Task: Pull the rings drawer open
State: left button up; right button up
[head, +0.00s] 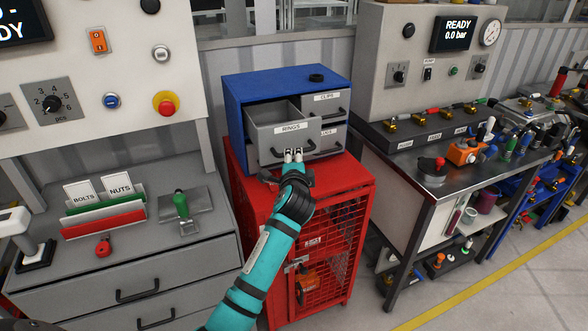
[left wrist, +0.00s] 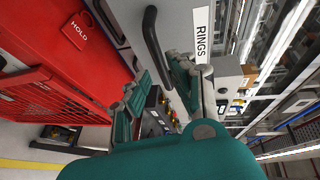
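The grey rings drawer (head: 265,138) sits in the blue cabinet (head: 236,105) and stands partly out, with its inside showing. Its front carries the RINGS label (head: 291,127), also seen in the left wrist view (left wrist: 202,30). My left gripper (head: 293,154) is in front of the drawer's lower front. In the left wrist view its fingers (left wrist: 157,78) are spread apart. The dark drawer handle (left wrist: 152,40) reaches down close to the gap between them; I cannot tell whether they touch it. My right gripper is not in view.
The cabinet stands on a red mesh cage (head: 340,185), with a red HOLD tag (left wrist: 80,30) near the drawer. The CLIPS drawer (head: 325,105) is shut. A grey bench (head: 125,265) stands left, a valve table (head: 430,180) right. Open floor (head: 540,290) lies front right.

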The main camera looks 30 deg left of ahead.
pick_arm(q)
jog(key=v, duration=0.6)
jog(key=shift+s, duration=0.15)
jog(key=s+d+f+g+h+b, duration=0.1)
jog(key=s+d+f+g+h, duration=0.15)
jog(key=f, duration=1.35)
jog(key=s+d+f+g+h+b, duration=0.1)
jog(key=s+d+f+g+h, duration=0.15)
jog(key=f, duration=1.45)
jog(key=s+d+f+n+g+h+b, duration=0.1)
jog(key=s+f+n, duration=0.1)
jog(key=s+f, duration=0.7)
jog(key=s+d+f+n+g, duration=0.1)
jog(key=s+f+n+g, duration=0.1)
jog(key=s+f, duration=0.7)
jog(key=s+f+n+g, duration=0.1)
jog(key=s+f, duration=0.5)
jog(key=s, duration=0.4)
jog(key=s+f+n+g+b, duration=0.1)
jog(key=s+f, duration=0.4)
jog(key=s, duration=0.6)
jog(key=s+a+f+n+g+h+b, duration=0.1)
jog(key=s+f+n+g, duration=0.2)
jog(key=s+f, duration=0.3)
jog(key=s, duration=0.4)
jog(key=shift+s+f, duration=0.3)
